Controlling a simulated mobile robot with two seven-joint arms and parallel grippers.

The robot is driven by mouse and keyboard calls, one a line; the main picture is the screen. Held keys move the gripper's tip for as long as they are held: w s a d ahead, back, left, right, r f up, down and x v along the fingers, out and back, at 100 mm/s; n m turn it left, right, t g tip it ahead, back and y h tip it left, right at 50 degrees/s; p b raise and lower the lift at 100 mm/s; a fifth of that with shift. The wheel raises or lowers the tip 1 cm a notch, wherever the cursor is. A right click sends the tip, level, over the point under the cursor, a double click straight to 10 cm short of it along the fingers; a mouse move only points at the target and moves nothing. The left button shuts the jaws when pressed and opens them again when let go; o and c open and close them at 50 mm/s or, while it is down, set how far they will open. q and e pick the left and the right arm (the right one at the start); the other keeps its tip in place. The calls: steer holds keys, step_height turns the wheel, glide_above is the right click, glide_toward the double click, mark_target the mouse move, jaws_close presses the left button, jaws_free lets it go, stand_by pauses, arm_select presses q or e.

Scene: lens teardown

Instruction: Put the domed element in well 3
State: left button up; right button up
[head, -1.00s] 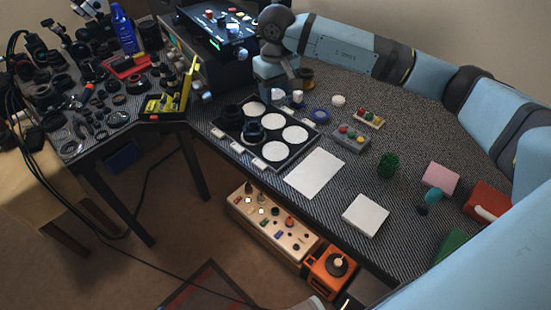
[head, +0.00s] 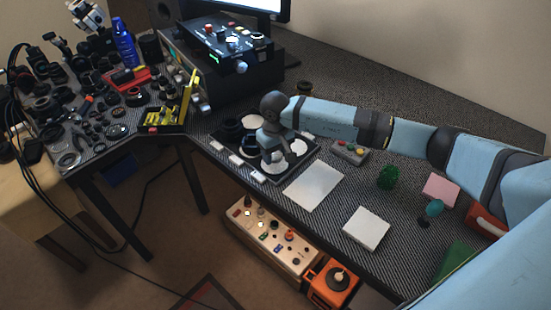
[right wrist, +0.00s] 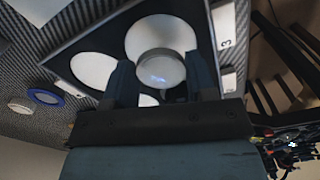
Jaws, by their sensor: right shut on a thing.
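My right gripper (head: 274,162) is over the black tray (head: 300,166) of white round wells, in the head view. In the right wrist view, my right gripper (right wrist: 163,80) is shut on the domed element (right wrist: 160,68), a clear, round piece held between its two fingers. The element overlaps the near part of a white well (right wrist: 162,32) beside the label marked 3 (right wrist: 224,30). I cannot tell whether the element touches the well. In the head view the arm and gripper hide the element and part of the tray. My left gripper is not in view.
Black lens parts (head: 231,130) stand in wells at the tray's left. A white sheet (head: 314,186) and a white block (head: 366,228) lie to the right. A blue ring (right wrist: 46,97) lies beside the tray.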

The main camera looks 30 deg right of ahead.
mark_target(275, 155)
step_height(275, 155, down, 2)
steer(key=shift+f, duration=0.2)
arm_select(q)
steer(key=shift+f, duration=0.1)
arm_select(e)
steer(key=shift+f, duration=0.2)
steer(key=o, duration=0.9)
steer(key=shift+r, duration=0.3)
step_height(275, 155, up, 11)
steer(key=shift+f, duration=0.15)
steer(key=shift+r, duration=0.6)
